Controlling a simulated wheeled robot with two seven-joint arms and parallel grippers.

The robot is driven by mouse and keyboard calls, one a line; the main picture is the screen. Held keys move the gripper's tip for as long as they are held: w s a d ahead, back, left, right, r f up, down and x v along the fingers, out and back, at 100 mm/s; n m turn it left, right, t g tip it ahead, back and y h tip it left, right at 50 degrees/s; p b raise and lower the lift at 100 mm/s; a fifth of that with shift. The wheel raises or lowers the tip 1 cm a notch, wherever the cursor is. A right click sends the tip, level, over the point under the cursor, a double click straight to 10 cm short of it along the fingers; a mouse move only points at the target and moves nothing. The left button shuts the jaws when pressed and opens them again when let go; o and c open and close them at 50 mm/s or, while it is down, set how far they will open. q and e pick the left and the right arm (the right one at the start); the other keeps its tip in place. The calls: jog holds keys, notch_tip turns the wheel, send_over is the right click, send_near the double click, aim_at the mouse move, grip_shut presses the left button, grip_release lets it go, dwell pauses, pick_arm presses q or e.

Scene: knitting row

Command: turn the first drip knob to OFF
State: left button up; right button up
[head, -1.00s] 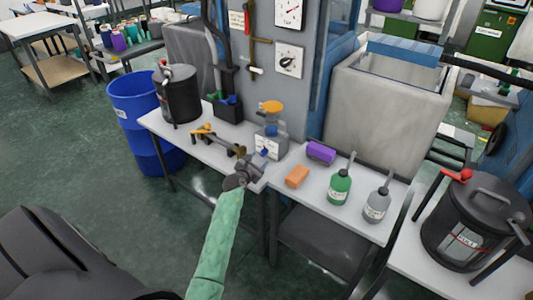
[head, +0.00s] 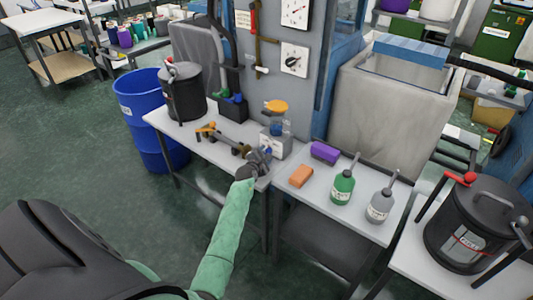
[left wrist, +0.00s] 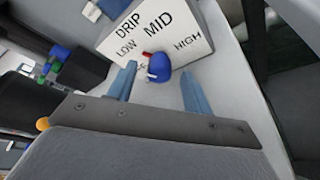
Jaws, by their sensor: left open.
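The drip box (head: 276,146) is a white block with an orange-topped part above it, on the left table. In the left wrist view its face (left wrist: 160,38) reads DRIP, LOW, MID and HIGH; another word by the knob is mostly hidden. The blue drip knob (left wrist: 159,68) has a red mark pointing up-left, toward the side between LOW and MID. My left gripper (left wrist: 160,86) is open, its blue-grey fingers on either side of the knob; I cannot tell whether they touch it. In the head view my left gripper (head: 258,163) is in front of the box.
A brass-ended tool (head: 207,131) lies left of the box. A blue bin (head: 150,120) and black pot (head: 184,92) are at left.

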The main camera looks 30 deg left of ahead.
pick_arm(q)
jog(key=shift+x, duration=0.95)
pick_arm(e)
jog(key=shift+f, duration=0.55)
pick_arm(q)
jog(key=c, duration=1)
jog(key=shift+o, duration=0.2)
pick_arm(e)
jog(key=shift+r, duration=0.1)
pick_arm(q)
jog(key=shift+r, duration=0.1)
pick_arm(e)
jog(key=shift+w, duration=0.1)
